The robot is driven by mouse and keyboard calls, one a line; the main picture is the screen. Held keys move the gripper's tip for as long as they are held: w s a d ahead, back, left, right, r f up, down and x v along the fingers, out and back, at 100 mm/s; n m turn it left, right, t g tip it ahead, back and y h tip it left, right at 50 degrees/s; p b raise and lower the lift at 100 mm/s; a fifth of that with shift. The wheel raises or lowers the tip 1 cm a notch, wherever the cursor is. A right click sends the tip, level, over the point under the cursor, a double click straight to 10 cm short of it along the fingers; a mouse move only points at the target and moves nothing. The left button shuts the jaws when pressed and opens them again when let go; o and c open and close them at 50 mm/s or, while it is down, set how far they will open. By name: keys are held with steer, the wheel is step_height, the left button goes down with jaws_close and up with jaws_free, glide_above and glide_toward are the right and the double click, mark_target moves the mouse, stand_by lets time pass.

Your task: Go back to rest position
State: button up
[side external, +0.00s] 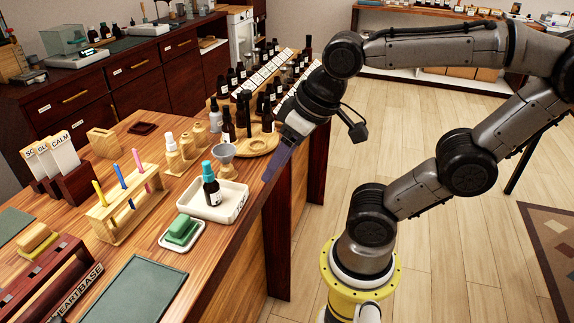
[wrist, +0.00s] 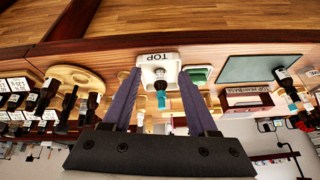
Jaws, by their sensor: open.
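My gripper (side external: 276,162) is raised beside the right edge of the wooden counter (side external: 232,262), with its dark purple fingers angled downward. The wrist view, which is upside down, shows the gripper (wrist: 160,74) open with nothing between its fingertips. A dark bottle with a teal dropper top (side external: 211,184) stands upright in a white tray (side external: 233,211), apart from the fingers.
A wooden rack (side external: 125,212) holds pink, blue and yellow droppers. A green block (side external: 183,228) sits on a small white dish, near a dark green mat (side external: 135,292). Dark bottles (side external: 243,108) crowd the counter beyond my gripper. Open floor (side external: 430,250) lies to the right.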

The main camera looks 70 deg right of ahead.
steer(key=shift+s+d+f+n, duration=0.2)
steer(key=shift+s+f+n, duration=0.35)
steer(key=shift+s+n, duration=0.2)
stand_by(0.8)
